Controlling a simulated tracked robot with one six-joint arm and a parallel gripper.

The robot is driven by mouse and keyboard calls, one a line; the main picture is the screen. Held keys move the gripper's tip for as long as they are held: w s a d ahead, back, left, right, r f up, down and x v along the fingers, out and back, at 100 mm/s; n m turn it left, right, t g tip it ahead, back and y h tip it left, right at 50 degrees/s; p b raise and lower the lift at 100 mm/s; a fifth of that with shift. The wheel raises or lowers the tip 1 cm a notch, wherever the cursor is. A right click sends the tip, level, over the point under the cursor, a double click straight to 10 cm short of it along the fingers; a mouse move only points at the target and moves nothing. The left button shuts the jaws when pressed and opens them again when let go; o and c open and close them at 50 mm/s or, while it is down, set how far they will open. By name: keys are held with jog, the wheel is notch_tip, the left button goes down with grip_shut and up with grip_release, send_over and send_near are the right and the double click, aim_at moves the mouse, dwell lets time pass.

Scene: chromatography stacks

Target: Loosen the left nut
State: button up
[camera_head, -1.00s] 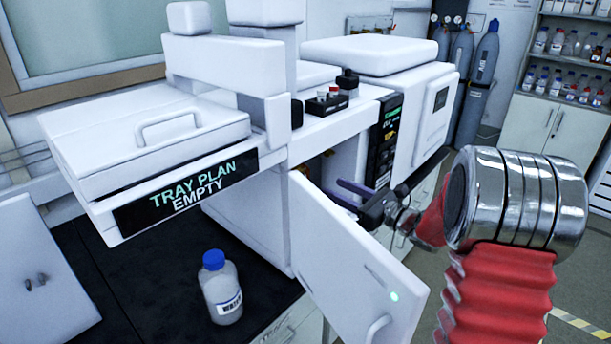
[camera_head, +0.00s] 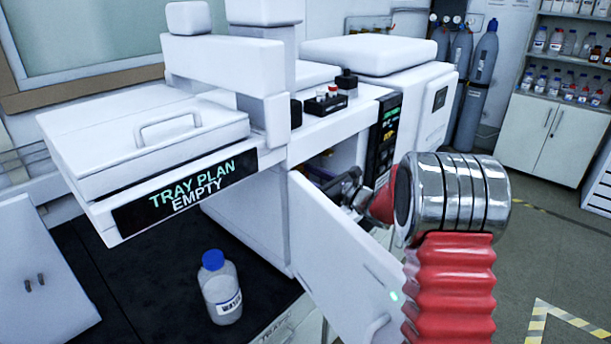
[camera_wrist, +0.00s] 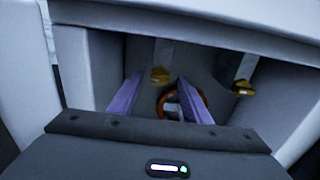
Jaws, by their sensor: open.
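In the wrist view the left nut (camera_wrist: 160,75) is a small brass piece under a pale vertical strip or column at the back of an open compartment. A second brass nut (camera_wrist: 242,88) sits to its right under a similar column. My gripper (camera_wrist: 158,84) is open, its two purple fingers pointing into the compartment. The left nut appears between the fingertips in the picture, with no clear contact; the depth gap cannot be judged. In the head view my arm reaches into the compartment behind the open white door (camera_head: 335,250), and the fingers and nuts are hidden.
An orange ring (camera_wrist: 204,101) shows low behind the right finger. Compartment walls lie close on both sides. The open door stands close to my arm. A water bottle (camera_head: 221,288) stands on the black bench, left of the door. The tray plan panel (camera_head: 190,190) reads empty.

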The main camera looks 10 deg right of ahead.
jog(key=shift+c, duration=0.6)
jog(key=c, duration=0.9)
jog(key=shift+n, duration=0.3)
jog(key=shift+s+f+n, duration=0.1)
jog(key=shift+n, duration=4.25)
jog(key=shift+f+n, duration=0.1)
jog(key=shift+n, duration=4.25)
jog(key=shift+a, duration=0.1)
